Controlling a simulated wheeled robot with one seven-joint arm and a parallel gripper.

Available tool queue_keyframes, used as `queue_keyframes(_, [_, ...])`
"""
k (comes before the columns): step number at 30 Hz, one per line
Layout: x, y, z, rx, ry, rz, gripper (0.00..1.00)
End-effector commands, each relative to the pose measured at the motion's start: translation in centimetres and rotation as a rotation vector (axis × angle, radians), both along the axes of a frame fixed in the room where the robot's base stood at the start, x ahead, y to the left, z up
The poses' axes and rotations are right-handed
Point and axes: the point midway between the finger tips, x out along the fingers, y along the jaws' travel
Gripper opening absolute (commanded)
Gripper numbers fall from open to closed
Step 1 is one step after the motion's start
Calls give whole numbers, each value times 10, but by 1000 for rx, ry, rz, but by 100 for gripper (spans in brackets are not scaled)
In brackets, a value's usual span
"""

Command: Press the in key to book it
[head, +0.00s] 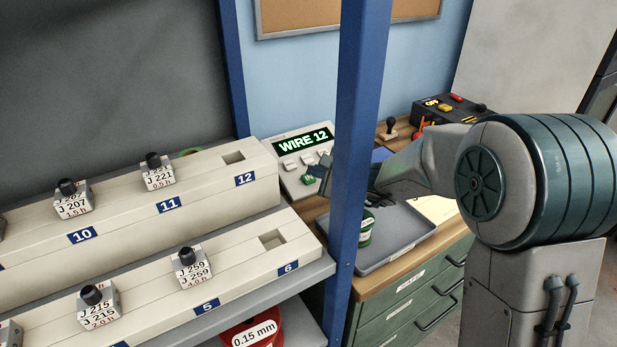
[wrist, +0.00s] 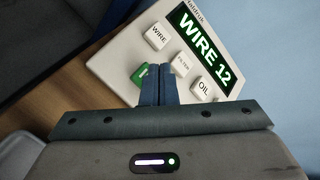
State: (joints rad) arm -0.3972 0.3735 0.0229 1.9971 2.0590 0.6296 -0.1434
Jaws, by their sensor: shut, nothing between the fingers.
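A pale keypad (head: 294,185) stands on the bench behind the blue post, its lit display (head: 303,140) reading WIRE 12. In the wrist view the keypad (wrist: 117,62) shows white keys marked WIRE (wrist: 157,36) and OIL (wrist: 202,86), with another white key (wrist: 181,63) between them. The green in key (head: 308,180) is at the keypad's front; in the wrist view the green key (wrist: 140,75) is partly hidden by my fingers. My gripper (wrist: 158,68) is shut and empty, its tips over or just beside the green key. I cannot tell whether they touch it.
A blue post (head: 357,130) stands in front of my gripper in the head view. A grey tray (head: 400,243) with a green-labelled spool (head: 366,228) lies on the bench. Racks with numbered blocks (head: 158,172) fill the left. A stamp (head: 389,128) and a black box (head: 445,112) stand behind.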

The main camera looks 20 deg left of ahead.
Motion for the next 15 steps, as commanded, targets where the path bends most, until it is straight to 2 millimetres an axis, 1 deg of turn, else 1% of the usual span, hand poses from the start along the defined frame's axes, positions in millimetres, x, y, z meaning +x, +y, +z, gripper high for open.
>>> queue_keyframes(9, [1,2,-8,1,-1,0,0])
queue_keyframes(15, [1,2,-8,0,-1,0,0])
